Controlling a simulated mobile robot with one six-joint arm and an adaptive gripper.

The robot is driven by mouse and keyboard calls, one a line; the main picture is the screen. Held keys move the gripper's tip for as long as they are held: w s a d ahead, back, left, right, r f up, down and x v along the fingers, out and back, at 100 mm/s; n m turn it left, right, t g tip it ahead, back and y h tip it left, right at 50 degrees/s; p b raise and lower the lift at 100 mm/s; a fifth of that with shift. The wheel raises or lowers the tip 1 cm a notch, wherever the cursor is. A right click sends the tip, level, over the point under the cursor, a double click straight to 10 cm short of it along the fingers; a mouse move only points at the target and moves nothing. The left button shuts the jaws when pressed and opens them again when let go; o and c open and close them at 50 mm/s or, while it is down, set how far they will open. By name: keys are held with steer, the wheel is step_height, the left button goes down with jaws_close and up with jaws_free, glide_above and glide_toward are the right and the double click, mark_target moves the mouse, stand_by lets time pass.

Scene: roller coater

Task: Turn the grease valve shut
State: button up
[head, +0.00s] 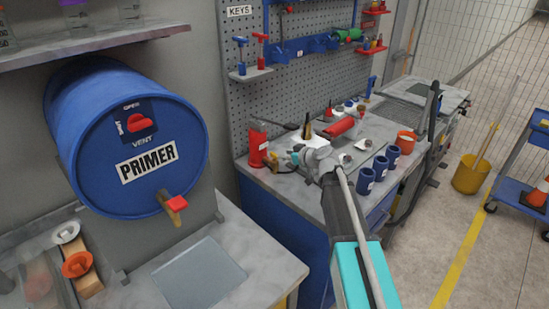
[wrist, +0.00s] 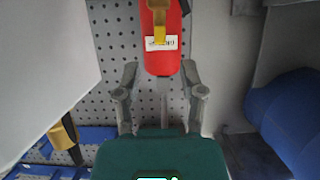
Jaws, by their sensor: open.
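A red canister (head: 258,145) stands on the workbench against the pegboard. A small brass-yellow part (head: 272,163) shows low at its right side, close to my fingers. In the wrist view the red canister (wrist: 163,56) has a white label, too blurred to read, and a yellow lever (wrist: 159,22) lies over it. I take this lever for the grease valve's handle. My gripper (head: 287,160) is just right of the canister; in the wrist view its two fingers (wrist: 160,68) are spread, with nothing held between them. Whether a finger touches the canister I cannot tell.
The blue PRIMER drum (head: 100,145) with a red-handled tap (head: 176,203) is at left. Pegboard (head: 275,95) with tools stands behind. The grey plate (head: 196,275) in front is clear.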

mark_target(275, 154)
steer(key=b+x, duration=0.2)
steer(key=x, duration=0.4)
steer(key=shift+w+a+f, duration=0.1)
steer(key=shift+w+a, duration=0.05)
jaws_close()
